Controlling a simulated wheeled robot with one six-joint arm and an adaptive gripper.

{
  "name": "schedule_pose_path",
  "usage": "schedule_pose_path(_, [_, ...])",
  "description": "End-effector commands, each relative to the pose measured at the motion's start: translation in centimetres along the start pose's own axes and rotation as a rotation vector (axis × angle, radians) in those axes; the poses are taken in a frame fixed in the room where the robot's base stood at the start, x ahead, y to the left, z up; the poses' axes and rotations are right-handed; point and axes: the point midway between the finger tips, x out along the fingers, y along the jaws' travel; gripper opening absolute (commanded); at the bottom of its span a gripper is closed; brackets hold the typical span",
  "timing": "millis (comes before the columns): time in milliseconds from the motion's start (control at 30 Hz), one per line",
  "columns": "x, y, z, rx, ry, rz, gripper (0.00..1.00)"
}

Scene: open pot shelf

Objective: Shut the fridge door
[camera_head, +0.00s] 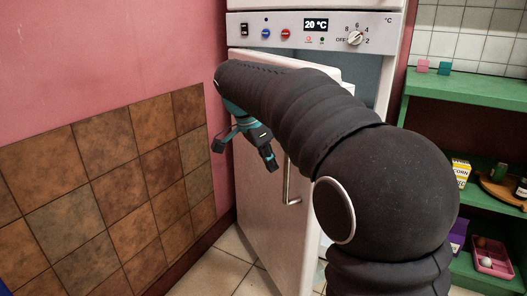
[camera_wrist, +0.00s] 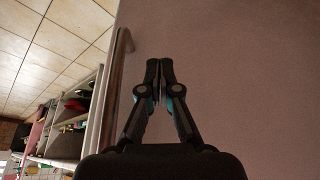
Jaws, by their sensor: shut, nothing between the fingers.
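The white fridge door (camera_head: 262,205) stands part open, swung out toward me, with a gap at its right side showing the pale blue inside. Its vertical metal handle (camera_head: 291,183) is near the free edge. My gripper (camera_head: 271,161) is in front of the door's outer face, left of the handle, its fingers shut and empty. In the wrist view the shut fingertips (camera_wrist: 159,80) point at the plain door face (camera_wrist: 245,70), with the handle (camera_wrist: 112,85) to their left. I cannot tell whether they touch the door. My arm hides the door's upper part.
The fridge's control panel (camera_head: 315,30) is above the door. A tiled pink wall (camera_head: 120,170) runs close along the left. A green shelf (camera_head: 475,88) with boxes and a pink tray (camera_head: 492,262) stands at the right. Some tiled floor (camera_head: 225,268) shows at the lower left.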

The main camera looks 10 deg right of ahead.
Motion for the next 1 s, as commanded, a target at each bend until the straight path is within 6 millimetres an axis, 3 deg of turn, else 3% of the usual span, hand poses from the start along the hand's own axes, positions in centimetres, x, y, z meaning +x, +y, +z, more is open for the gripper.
schedule_pose_path(100, [0.7, 0.0, -1.8, 0.004, 0.0, 0.001, 0.0])
schedule_pose_path(300, [1.4, 0.0, -3.4, 0.0, 0.0, 0.001, 0.0])
schedule_pose_path(1000, [1.5, -0.1, -4.1, -0.034, 0.0, -0.013, 0.0])
